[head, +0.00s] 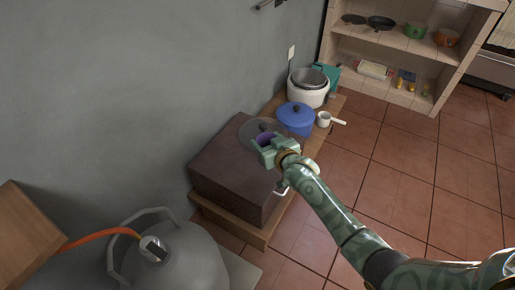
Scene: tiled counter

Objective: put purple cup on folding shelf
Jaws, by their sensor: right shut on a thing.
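My right gripper (270,146) is shut on the purple cup (265,138), which shows only in part between and behind the fingers. The gripper and cup are over the far part of a dark brown box (230,171). I cannot tell whether the cup touches anything below it. A clear lid with a dark knob shows just behind the cup. I cannot tell for sure which piece is the folding shelf; a low wooden bench (240,231) runs along the wall under the brown box. My left gripper is not in view.
A tiled shelf unit (400,45) holds pans and pots. A grey gas cylinder (175,262) stands in front. The floor at right is clear.

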